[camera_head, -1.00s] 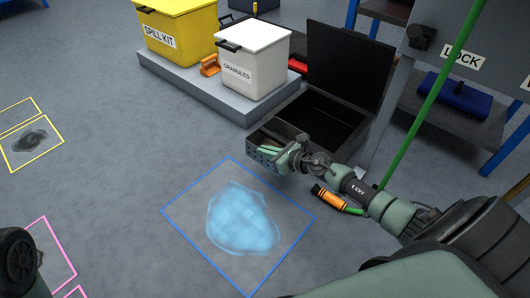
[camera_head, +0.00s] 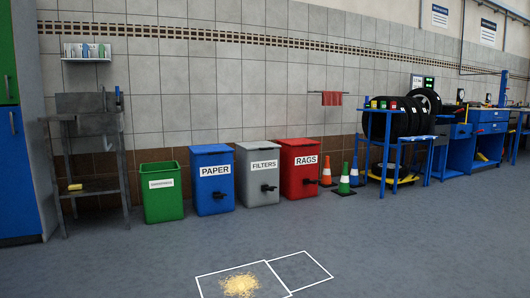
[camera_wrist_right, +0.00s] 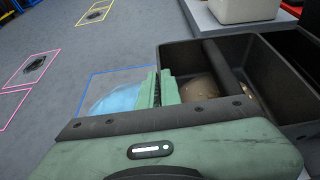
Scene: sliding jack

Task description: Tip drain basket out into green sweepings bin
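The green sweepings bin (camera_head: 164,200) stands open at the top against the far wall in the head view, its small white label too small to read surely. In the right wrist view a dark drain basket (camera_wrist_right: 250,50) with a bar across it holds brownish matter (camera_wrist_right: 196,88). The green fingers of my right gripper (camera_wrist_right: 158,88) sit on either side of the basket's left wall, close together on it. The wall between the fingertips is partly hidden. The left gripper shows in neither current view.
Blue PAPER (camera_head: 212,185), grey FILTERS (camera_head: 257,178) and red RAGS (camera_head: 300,172) bins stand right of the green bin. A dark stand (camera_head: 90,150) is on its left. Yellow granules (camera_head: 240,285) lie in a white floor outline. The floor before the bins is clear.

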